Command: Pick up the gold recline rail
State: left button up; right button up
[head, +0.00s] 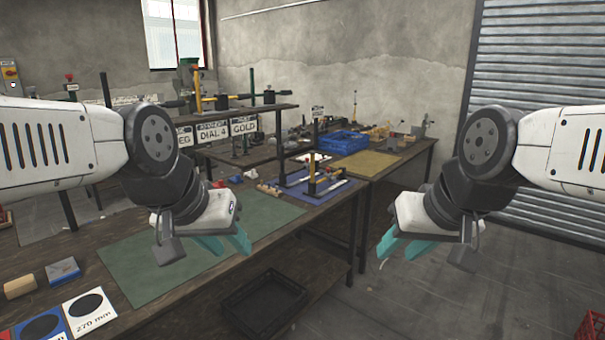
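I cannot single out a gold recline rail for certain. A small gold-yellow upright piece (311,168) stands on the blue mat (295,190) at the table's far right part, with pale bar-like parts beside it. A sign reading GOLD (243,126) hangs from the dark rack behind. My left gripper (229,248) is over the front table, above the right part of the green mat; its teal fingers are apart with nothing between them. My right gripper (397,254) is over the floor to the right of the tables, also open and empty. Both are well apart from the gold-yellow piece.
The green mat (150,262) is bare. A black crate (265,303) sits below. A blue basket (343,142) and yellow mat (366,164) are on the far table.

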aim_at(342, 173)
jog(key=u, duration=1.25)
jog(key=z, duration=1.35)
jog(key=i+l, duration=0.15)
jog(key=i, duration=0.9)
jog(key=i+l, duration=0.1)
jog(key=i, duration=0.95)
jog(key=i+j, duration=0.1)
jog(key=i, duration=0.15)
